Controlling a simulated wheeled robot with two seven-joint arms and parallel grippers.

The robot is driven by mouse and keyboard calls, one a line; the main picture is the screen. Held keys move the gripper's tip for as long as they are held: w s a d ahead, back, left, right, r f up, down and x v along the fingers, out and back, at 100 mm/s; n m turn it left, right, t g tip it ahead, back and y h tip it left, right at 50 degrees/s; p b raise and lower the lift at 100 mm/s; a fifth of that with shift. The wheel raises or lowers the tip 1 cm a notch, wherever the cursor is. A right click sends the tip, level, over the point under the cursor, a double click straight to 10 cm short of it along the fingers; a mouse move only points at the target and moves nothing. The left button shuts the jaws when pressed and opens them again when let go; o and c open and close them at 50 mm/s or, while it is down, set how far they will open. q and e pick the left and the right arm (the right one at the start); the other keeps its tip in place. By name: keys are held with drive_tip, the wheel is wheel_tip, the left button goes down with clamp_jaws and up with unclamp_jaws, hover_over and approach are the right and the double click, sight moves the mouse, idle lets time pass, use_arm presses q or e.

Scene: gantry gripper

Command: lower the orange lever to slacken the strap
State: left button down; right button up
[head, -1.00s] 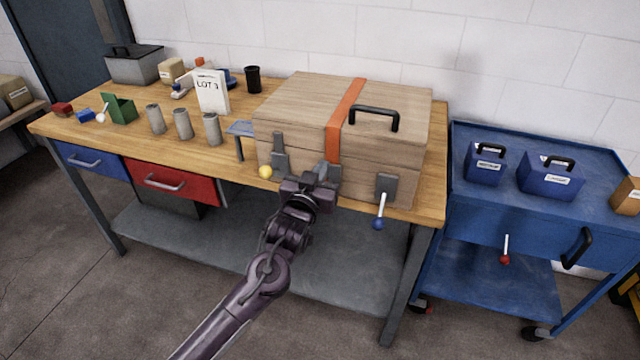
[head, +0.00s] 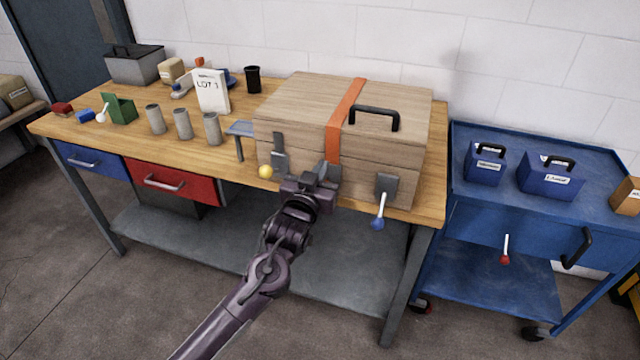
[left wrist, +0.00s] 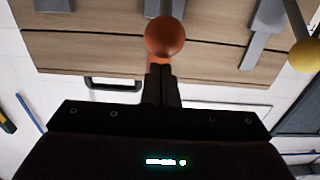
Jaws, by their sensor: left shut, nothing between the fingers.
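A wooden chest (head: 385,155) sits at the bench's right end with an orange strap (head: 338,125) over its lid and down its front. The lever's orange ball (left wrist: 165,37) shows in the left wrist view, on a grey stem (left wrist: 165,8). In the head view my gripper hides the ball; a grey mount (head: 328,173) shows at the strap's lower end. My left gripper (head: 312,180) is in front of the chest, its fingers shut and empty. In the left wrist view the fingertips (left wrist: 160,70) lie just below the ball; contact cannot be told. My right gripper is out of view.
A yellow-ball lever (head: 265,171) is left of my gripper and a blue-ball lever (head: 378,222) is right, both on the chest front. A black handle (head: 374,117) is on the chest. A blue cart (head: 500,215) stands at right. Grey cylinders (head: 182,124) stand on the bench.

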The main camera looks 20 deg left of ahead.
use_arm(q)
drive_tip(key=shift+f+b, duration=0.7)
drive_tip(key=shift+f, duration=0.45)
drive_tip(key=shift+s+f+b, duration=0.2)
drive_tip(key=shift+f+b, duration=0.35)
drive_tip(key=shift+f, duration=0.25)
drive_tip(key=shift+w+f+b, duration=0.3)
drive_tip(key=shift+f+b, duration=0.05)
drive_tip(key=shift+f, duration=0.45)
drive_tip(key=shift+f+b, duration=0.35)
drive_tip(key=shift+f, duration=0.15)
drive_tip(key=shift+s+r+p, duration=0.5)
drive_tip(key=shift+p, duration=0.3)
drive_tip(key=s+p, duration=0.4)
drive_tip(key=s, duration=0.4)
drive_tip(key=shift+a+r, duration=0.15)
